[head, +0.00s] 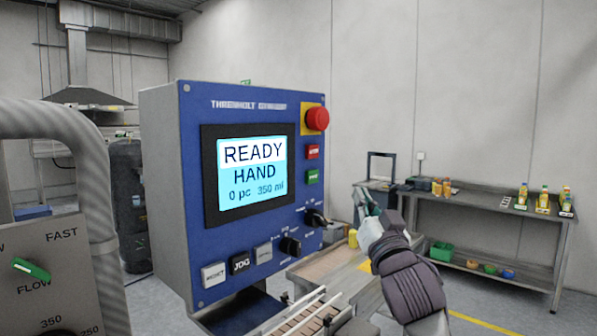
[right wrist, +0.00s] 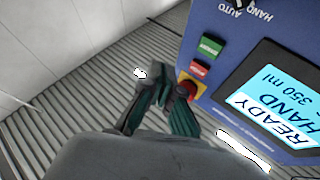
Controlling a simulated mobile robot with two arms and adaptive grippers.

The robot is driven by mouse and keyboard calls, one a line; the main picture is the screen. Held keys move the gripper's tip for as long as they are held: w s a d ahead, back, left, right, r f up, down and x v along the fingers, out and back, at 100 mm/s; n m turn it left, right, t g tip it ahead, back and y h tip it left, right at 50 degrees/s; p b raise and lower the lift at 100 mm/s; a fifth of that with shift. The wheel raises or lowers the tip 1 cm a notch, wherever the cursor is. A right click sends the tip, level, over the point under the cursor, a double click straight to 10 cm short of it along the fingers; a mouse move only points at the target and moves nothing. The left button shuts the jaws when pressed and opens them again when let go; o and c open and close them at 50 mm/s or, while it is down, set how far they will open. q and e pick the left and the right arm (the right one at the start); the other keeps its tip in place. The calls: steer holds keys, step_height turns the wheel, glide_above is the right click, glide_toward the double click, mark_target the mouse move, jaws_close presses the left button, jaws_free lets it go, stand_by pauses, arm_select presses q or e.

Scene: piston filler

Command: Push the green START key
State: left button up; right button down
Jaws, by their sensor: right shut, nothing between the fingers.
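The green START key (head: 312,177) sits on the blue panel (head: 255,250), right of the screen and below a red key (head: 312,152). The green key also shows in the right wrist view (right wrist: 210,46), with its label too small to read. My right gripper (head: 364,199) is right of the panel and a little lower than the green key, apart from it. Its dark green fingers (right wrist: 163,90) are shut and empty, and the key lies up and right of them in the right wrist view. My left gripper is not in view.
A red mushroom button (head: 317,119) juts out above the keys. A black selector knob (head: 317,218) is below them. The screen (head: 251,171) reads READY, HAND, 0 pc, 350 ml. A conveyor (head: 305,318) runs below the panel. A bench (head: 480,205) with bottles stands behind.

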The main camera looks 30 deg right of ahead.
mark_target(313, 177)
steer(key=r, duration=0.1)
steer(key=s, duration=0.1)
steer(key=r, duration=0.1)
steer(key=shift+s+a+r+t, duration=0.2)
steer(key=shift+a+r+t, duration=0.05)
steer(key=shift+r+t, duration=0.1)
steer(key=w+a, duration=0.3)
steer(key=w, duration=0.5)
steer(key=shift+a, duration=0.25)
steer(key=shift+w, duration=0.15)
stand_by(1.1)
steer(key=shift+w+a, duration=0.15)
steer(key=shift+w, duration=0.2)
